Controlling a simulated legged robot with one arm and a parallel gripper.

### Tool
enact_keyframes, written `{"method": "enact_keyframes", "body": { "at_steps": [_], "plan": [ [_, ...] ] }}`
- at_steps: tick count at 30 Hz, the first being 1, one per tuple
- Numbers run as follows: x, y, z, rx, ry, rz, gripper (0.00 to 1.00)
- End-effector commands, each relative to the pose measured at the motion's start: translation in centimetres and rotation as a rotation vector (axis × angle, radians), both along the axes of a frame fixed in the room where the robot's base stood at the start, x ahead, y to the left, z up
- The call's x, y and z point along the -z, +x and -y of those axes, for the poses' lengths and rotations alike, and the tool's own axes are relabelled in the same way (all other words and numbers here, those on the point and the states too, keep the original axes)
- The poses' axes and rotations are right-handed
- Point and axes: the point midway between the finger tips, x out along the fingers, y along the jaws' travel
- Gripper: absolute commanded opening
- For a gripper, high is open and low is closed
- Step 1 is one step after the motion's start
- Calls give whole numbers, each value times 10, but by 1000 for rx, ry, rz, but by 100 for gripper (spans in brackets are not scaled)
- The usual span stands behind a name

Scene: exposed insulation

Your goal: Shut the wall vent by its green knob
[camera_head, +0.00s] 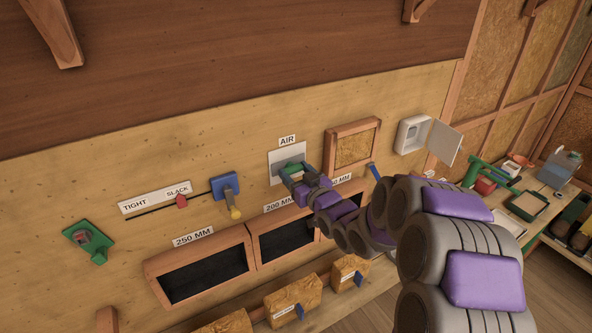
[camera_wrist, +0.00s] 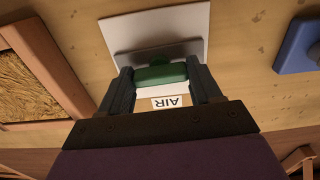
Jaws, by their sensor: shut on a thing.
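The wall vent is a pale plate (camera_head: 283,168) under the "AIR" label (camera_head: 287,141) on the plywood wall. In the wrist view the plate (camera_wrist: 185,32) shows with a grey slot-like edge, and the label (camera_wrist: 170,102) appears upside down. The green knob (camera_wrist: 161,75) sits between my gripper's (camera_wrist: 162,80) two dark fingers, which are shut on it. In the head view my gripper (camera_head: 295,176) covers part of the vent and the green knob (camera_head: 290,168). How far the vent stands open is hard to tell.
A blue block with a yellow knob (camera_head: 226,188) is left of the vent, by a tight-slack slider (camera_head: 181,201). A wood-framed panel (camera_head: 352,147) and an open white box (camera_head: 411,134) are to the right. Dark bins (camera_head: 207,275) lie below. A cluttered bench (camera_head: 530,205) stands far right.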

Motion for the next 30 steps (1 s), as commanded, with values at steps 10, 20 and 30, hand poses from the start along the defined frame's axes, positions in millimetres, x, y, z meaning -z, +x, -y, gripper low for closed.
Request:
{"method": "enact_keyframes", "body": {
  "at_steps": [10, 20, 30],
  "plan": [
    [6, -1, -1, -2, 38, -42, 34],
    [6, -1, -1, -2, 37, -41, 66],
    [2, -1, 0, 0, 40, -33, 89]
  ]
}}
